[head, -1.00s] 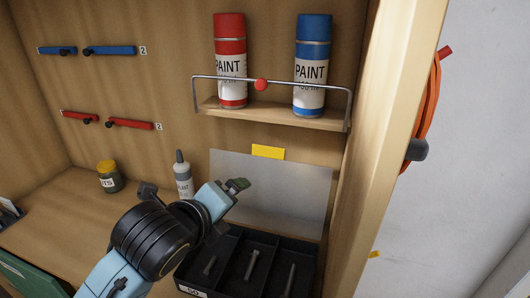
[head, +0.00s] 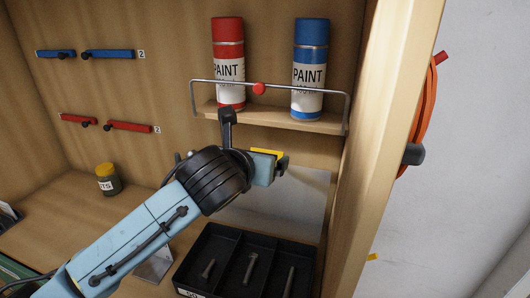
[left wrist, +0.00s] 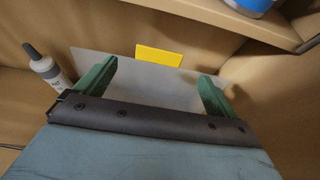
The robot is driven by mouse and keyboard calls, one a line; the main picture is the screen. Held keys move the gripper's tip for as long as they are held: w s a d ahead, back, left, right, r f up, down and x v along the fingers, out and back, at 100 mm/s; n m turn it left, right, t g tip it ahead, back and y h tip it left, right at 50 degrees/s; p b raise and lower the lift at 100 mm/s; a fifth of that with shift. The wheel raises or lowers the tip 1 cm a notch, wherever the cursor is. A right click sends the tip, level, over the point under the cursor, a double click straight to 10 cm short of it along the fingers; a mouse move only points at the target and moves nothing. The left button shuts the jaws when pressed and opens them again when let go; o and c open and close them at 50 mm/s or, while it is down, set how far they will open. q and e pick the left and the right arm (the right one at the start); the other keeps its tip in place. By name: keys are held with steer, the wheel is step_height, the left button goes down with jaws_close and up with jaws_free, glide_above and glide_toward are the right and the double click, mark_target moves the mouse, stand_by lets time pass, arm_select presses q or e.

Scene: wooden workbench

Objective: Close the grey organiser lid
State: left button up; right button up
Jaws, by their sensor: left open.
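The grey organiser lid (head: 306,190) stands raised at the back of the black organiser tray (head: 180,272), with a yellow tab (head: 266,151) on its top edge. In the left wrist view the pale lid (left wrist: 150,92) and its yellow tab (left wrist: 159,56) show beyond my fingers. The tray has three compartments with a bolt in each. My left gripper (head: 280,165) is at the lid's upper part and covers some of it; its two green fingers (left wrist: 157,70) are spread and empty. I cannot tell whether they touch the lid. My right gripper is out of view.
A shelf (head: 275,121) with a wire rail holds a red paint can (head: 228,62) and a blue paint can (head: 309,65) above the lid. A grey bottle (left wrist: 46,68) stands left of the lid. A jar (head: 107,180) is on the bench; a wooden side wall (head: 390,150) bounds the right.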

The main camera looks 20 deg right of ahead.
arm_select(q)
steer(key=shift+x, duration=3.6)
steer(key=c, duration=1.4)
steer(key=s+a+f+t+h+b, duration=0.1)
steer(key=s+a+t+h+b, duration=0.2)
steer(key=s+a, duration=0.3)
steer(key=s+t+b, duration=0.1)
steer(key=s, duration=0.2)
steer(key=shift+s+t, duration=0.15)
steer(key=shift+t, duration=0.25)
steer(key=shift+s+a+f, duration=0.15)
steer(key=shift+s+a, duration=0.3)
steer(key=shift+s, duration=0.05)
steer(key=shift+s+a+f, duration=0.25)
steer(key=shift+s+f, duration=0.05)
steer(key=shift+s, duration=0.1)
steer(key=shift+f, duration=0.1)
